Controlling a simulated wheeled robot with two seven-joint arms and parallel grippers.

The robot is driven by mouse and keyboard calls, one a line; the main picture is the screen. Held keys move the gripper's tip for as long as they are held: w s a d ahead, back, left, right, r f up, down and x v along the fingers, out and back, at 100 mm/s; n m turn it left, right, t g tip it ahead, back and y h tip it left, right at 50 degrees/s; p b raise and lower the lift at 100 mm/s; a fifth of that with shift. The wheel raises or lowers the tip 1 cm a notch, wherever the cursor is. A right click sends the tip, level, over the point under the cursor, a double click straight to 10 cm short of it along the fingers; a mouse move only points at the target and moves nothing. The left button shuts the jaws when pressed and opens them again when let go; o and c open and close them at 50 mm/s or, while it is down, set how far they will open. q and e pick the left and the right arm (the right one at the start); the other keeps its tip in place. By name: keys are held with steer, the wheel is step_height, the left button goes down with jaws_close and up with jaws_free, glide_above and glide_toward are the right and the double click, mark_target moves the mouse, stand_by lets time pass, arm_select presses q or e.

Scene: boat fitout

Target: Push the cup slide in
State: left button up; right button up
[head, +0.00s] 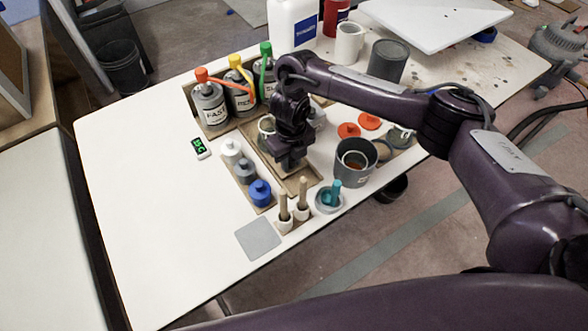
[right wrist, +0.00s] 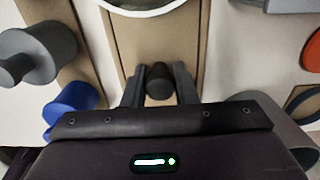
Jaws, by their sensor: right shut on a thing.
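The cup slide is a tan wooden strip (head: 300,182) on the white table, and it also shows in the right wrist view (right wrist: 125,45). A round, pale-rimmed cup (head: 266,126) sits at its far part, partly hidden by my right arm. The cup's lower edge shows at the top of the right wrist view (right wrist: 146,8). My right gripper (head: 291,166) points down over the slide. In the right wrist view its fingers (right wrist: 159,85) are shut around a dark round knob (right wrist: 158,76) on the strip, nearer than the cup. My left gripper is not in view.
Left of the slide stand grey and blue knobbed pieces (head: 260,192) in a tan rack. Labelled bottles (head: 212,105) stand behind. A grey cup (head: 356,162) and orange lids (head: 348,130) are at right. Wooden-handled tools (head: 301,200) stand in front. The table's left side is mostly clear.

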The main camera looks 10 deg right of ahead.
steer(key=shift+w+a+f+b, duration=0.1)
steer(key=shift+w+a+b, duration=0.2)
steer(key=shift+w+b, duration=0.35)
steer(key=shift+w+a+r+b, duration=0.1)
steer(key=shift+w+a+b, duration=0.25)
steer(key=shift+w, duration=0.6)
steer(key=shift+w+a+f+b, duration=0.1)
steer(key=shift+w+a+b, duration=0.15)
steer(key=shift+w+b, duration=0.4)
steer(key=shift+w+a, duration=0.1)
steer(key=shift+w, duration=0.25)
steer(key=shift+w+r, duration=0.2)
steer(key=shift+r, duration=0.05)
steer(key=shift+w+a+r, duration=0.1)
steer(key=shift+w+r, duration=0.1)
steer(key=shift+w, duration=0.1)
steer(key=o, duration=1.7)
steer(key=shift+b, duration=0.3)
